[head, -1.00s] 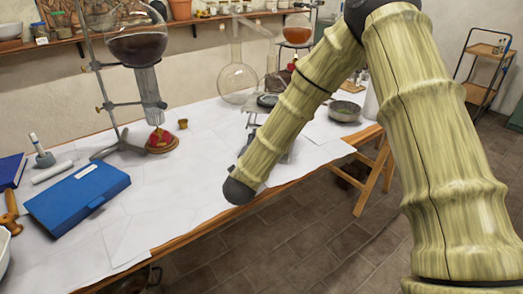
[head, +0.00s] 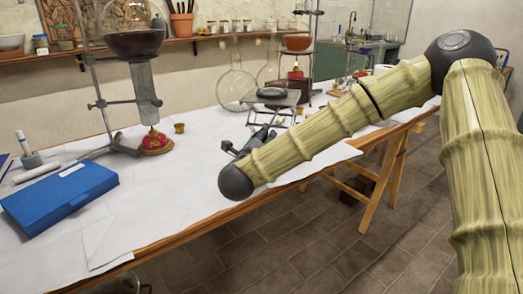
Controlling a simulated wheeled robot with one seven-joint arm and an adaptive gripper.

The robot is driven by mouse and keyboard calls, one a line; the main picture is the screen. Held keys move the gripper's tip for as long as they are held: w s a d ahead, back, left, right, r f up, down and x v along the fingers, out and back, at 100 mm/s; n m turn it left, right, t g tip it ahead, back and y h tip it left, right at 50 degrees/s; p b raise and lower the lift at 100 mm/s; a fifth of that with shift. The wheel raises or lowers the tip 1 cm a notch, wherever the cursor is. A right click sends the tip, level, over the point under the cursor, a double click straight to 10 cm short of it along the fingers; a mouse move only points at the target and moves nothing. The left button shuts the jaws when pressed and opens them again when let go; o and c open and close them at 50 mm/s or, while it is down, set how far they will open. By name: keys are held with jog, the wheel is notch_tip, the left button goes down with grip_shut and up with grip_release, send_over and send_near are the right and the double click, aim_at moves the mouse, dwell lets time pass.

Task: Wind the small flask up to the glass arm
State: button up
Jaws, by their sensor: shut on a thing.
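A lab jack (head: 279,103) with a dark round dish (head: 272,92) on its plate stands on the white-covered bench. A clear round flask (head: 236,90) with a long neck stands behind it to the left. Another clear glass vessel (head: 268,73) shows behind the jack; I cannot tell which glass is the small flask or trace the glass arm. My gripper (head: 265,136) is at the jack's front, partly hidden by my forearm. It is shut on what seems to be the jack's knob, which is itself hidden.
A stand holds a dark-filled flask (head: 134,45) above a red burner (head: 156,142) at left. A blue box (head: 62,197) lies near the front left. The middle left of the bench (head: 150,195) is clear. A small brass cup (head: 179,128) stands near the burner.

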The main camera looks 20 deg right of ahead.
jog(key=m+b, duration=0.3)
jog(key=b, duration=0.1)
jog(key=shift+f+m, duration=0.35)
jog(key=shift+m, duration=0.05)
jog(key=shift+r+m+b, duration=0.1)
jog(key=shift+m+b, duration=0.45)
jog(key=shift+m, duration=0.05)
jog(key=shift+r, duration=0.1)
jog(key=o, duration=1)
jog(key=v, duration=1.2)
